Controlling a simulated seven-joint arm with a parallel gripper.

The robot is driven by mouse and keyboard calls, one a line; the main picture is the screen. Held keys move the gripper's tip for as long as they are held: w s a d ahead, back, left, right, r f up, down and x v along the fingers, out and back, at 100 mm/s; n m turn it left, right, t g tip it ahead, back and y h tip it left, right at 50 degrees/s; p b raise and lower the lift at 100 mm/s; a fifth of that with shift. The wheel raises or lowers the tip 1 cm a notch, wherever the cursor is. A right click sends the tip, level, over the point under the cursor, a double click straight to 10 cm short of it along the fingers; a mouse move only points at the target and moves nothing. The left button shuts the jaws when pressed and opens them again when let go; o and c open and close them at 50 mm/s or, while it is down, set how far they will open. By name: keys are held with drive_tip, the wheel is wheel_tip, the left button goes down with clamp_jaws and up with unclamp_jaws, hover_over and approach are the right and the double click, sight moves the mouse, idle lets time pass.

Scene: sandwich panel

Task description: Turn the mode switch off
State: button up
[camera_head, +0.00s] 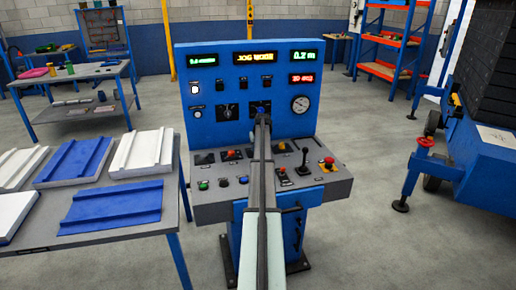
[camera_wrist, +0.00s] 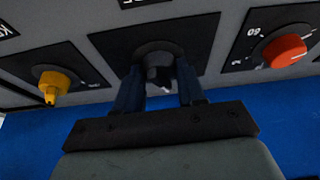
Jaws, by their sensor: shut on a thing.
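In the wrist view my gripper (camera_wrist: 161,68) has its two dark fingers on either side of a dark rotary knob (camera_wrist: 158,80) and is shut on it. The knob sits on a black plate (camera_wrist: 105,42) on the grey deck of the console. Its label cannot be read, and its pointer angle is hard to tell. In the head view my arm hides this knob and the fingertips. The display (camera_head: 263,57) on the blue upright panel (camera_head: 190,130) reads JOG MODE.
A yellow knob (camera_wrist: 52,84) and a red knob (camera_wrist: 285,50) flank the held knob. The console deck (camera_head: 205,210) also carries a joystick (camera_head: 303,158) and a red mushroom button (camera_head: 328,162). A table with blue and white panels (camera_head: 110,205) stands at the left.

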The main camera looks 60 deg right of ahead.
drive_tip(key=shift+w+m+g+h, duration=0.1)
drive_tip(key=shift+m+g+h, duration=0.25)
drive_tip(key=shift+m, duration=0.8)
drive_tip(key=shift+m+g+h, duration=0.15)
drive_tip(key=shift+m+g, duration=0.3)
drive_tip(key=shift+m, duration=0.7)
drive_tip(key=o, duration=1)
drive_tip(key=shift+a, duration=0.1)
drive_tip(key=v, duration=1.3)
drive_tip(key=shift+a+r, duration=0.1)
drive_tip(key=shift+r, duration=0.25)
drive_tip(key=shift+w, duration=0.1)
